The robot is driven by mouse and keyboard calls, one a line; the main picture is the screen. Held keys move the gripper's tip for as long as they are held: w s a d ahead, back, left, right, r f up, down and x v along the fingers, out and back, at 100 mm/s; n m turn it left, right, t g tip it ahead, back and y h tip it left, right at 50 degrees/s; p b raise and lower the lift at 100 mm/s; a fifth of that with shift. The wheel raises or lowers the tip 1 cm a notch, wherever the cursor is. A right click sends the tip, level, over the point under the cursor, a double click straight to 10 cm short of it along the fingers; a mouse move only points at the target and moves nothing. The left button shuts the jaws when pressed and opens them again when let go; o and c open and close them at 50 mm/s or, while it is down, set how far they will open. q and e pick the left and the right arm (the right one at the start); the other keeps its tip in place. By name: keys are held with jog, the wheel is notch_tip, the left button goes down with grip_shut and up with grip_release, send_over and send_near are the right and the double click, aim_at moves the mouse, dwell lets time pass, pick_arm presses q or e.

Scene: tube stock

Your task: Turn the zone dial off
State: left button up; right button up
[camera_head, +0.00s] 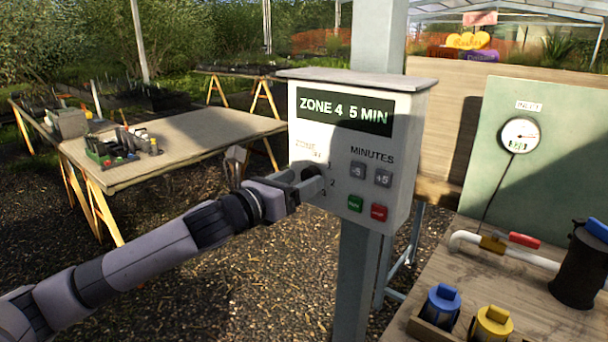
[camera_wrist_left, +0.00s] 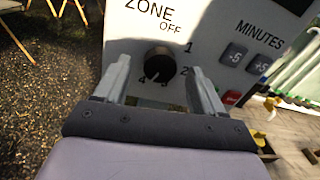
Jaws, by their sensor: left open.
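The zone dial (camera_wrist_left: 160,67) is a round black knob on the white control box (camera_head: 332,82). In the wrist view it is ringed by OFF at the top and the numbers 1 to 4. Its light mark points to the lower left, near 4. The display (camera_head: 344,109) reads ZONE 4 5 MIN. My left gripper (camera_wrist_left: 160,72) is open, with one finger on each side of the dial and a visible gap to it in the wrist view. In the head view the fingers partly hide the dial. My right gripper is not in view.
Grey -5 and +5 buttons, a green button (camera_head: 355,203) and a red button (camera_head: 379,212) sit right of the dial. The box is on a grey post (camera_head: 352,280). A wooden table (camera_head: 190,150) stands at left.

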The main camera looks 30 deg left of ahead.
pick_arm(q)
jog(key=shift+w+d, duration=0.15)
jog(key=shift+w, duration=0.85)
jog(key=c, duration=1.1)
jog(key=shift+o, duration=0.2)
